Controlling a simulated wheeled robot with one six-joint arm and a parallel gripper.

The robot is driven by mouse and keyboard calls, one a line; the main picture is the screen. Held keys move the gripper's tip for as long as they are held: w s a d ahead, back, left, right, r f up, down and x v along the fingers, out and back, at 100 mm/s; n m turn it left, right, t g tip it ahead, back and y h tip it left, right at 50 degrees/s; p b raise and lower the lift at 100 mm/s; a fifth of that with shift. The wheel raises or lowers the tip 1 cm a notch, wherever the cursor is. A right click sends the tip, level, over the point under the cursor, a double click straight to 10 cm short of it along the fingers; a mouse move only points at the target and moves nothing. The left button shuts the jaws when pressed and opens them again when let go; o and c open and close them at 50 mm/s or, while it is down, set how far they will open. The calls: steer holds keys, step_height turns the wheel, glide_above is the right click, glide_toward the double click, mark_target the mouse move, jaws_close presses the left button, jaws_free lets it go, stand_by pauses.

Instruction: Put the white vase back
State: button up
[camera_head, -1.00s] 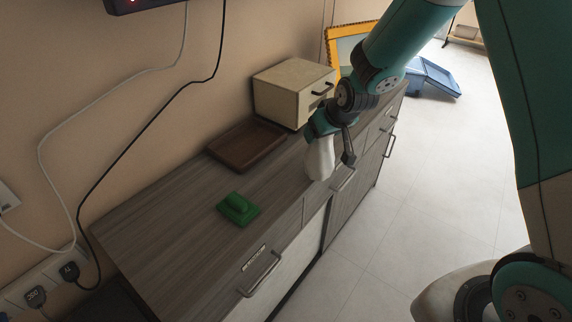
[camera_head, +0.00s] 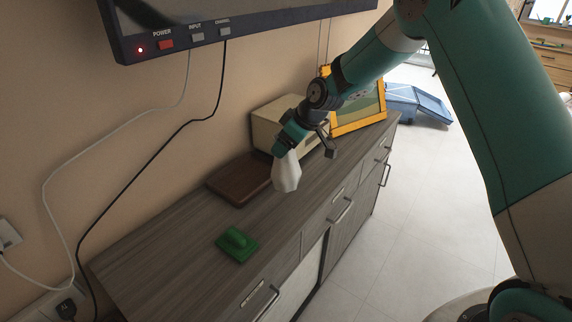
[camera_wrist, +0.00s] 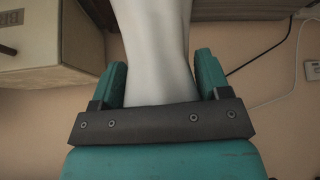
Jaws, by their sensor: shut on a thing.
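The white vase (camera_head: 286,173) hangs below my gripper (camera_head: 284,146) in the head view, over the grey wooden cabinet (camera_head: 185,233). It is close to the right of the brown tray (camera_head: 228,184). In the wrist view the vase (camera_wrist: 158,50) runs between the two teal fingers of my gripper (camera_wrist: 160,85), which is shut on it. The head view does not clearly tell whether the vase's lower end touches the cabinet top; it appears raised.
A green block-like object (camera_head: 237,243) lies on the cabinet's near part. A cream box (camera_head: 268,124) and a yellow-framed picture (camera_head: 362,112) stand behind my gripper. A screen (camera_head: 200,22) hangs above on the wall, with cables beside it. The cabinet's front edge drops to a tiled floor.

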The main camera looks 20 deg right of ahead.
mark_target(286, 166)
step_height(286, 166, down, 8)
steer(key=shift+r+p, duration=0.15)
steer(key=shift+p, duration=0.45)
steer(key=o, duration=1.4)
steer(key=shift+o, duration=0.2)
